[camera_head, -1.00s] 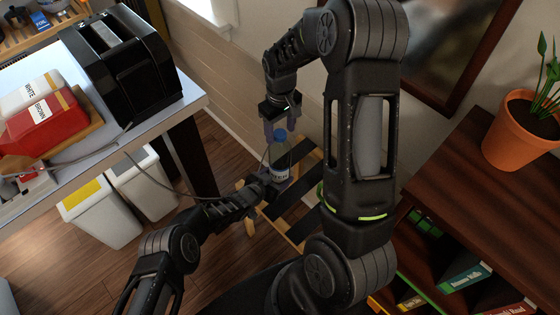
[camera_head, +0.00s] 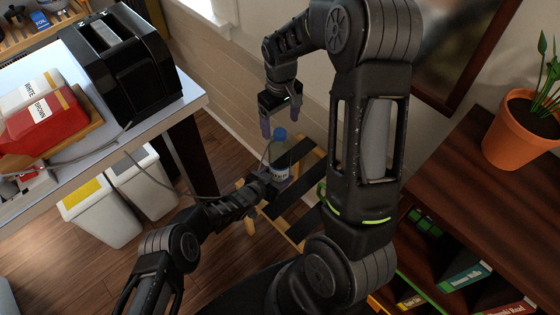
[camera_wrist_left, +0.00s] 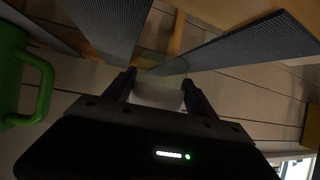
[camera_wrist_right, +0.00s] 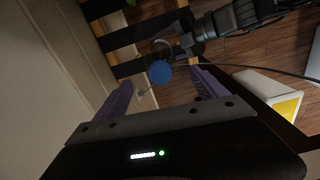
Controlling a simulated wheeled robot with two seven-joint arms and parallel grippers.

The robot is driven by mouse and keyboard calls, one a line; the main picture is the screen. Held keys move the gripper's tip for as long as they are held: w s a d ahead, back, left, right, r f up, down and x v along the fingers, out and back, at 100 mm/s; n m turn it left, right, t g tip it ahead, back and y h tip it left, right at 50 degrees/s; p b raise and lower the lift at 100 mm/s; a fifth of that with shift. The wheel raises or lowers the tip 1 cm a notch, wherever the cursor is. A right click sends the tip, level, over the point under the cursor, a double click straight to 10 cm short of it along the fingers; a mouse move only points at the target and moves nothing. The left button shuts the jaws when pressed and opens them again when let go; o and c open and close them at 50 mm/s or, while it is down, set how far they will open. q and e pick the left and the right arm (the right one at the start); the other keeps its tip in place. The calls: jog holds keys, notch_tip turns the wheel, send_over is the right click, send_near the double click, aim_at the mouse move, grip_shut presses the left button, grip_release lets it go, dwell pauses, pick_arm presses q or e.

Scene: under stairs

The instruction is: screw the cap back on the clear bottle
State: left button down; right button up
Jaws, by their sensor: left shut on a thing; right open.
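The clear bottle (camera_head: 279,165) stands upright over the slatted wooden stand, with a blue cap (camera_head: 280,134) on its top. The cap shows from above in the right wrist view (camera_wrist_right: 160,72); how tightly it sits I cannot tell. My left gripper (camera_head: 275,184) is shut on the bottle's lower part; in the left wrist view the pale bottle (camera_wrist_left: 158,95) is between its fingers. My right gripper (camera_head: 273,120) is open and empty, its fingers pointing down just above the cap and apart from it. In the right wrist view the cap lies between and beyond the open fingers (camera_wrist_right: 160,95).
The slatted stand (camera_head: 310,166) is beneath the bottle. A table (camera_head: 190,103) with a black toaster (camera_head: 125,60) is at left, above two white bins (camera_head: 100,215). A dark wooden shelf (camera_head: 465,170) with a potted plant (camera_head: 520,140) is at right. A green mug (camera_wrist_left: 15,75) is near the left gripper.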

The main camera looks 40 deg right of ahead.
pick_arm(q)
jog(key=shift+s+a+f, duration=0.1)
jog(key=shift+f, duration=0.1)
pick_arm(e)
jog(key=shift+r, duration=1.4)
pick_arm(q)
jog(key=c, duration=0.7)
grip_release()
jog(key=o, duration=0.5)
jog(key=shift+r, duration=0.1)
jog(key=shift+r, duration=0.1)
jog(key=v, duration=1.1)
jog(key=shift+a+r, duration=0.1)
jog(key=shift+a, duration=0.25)
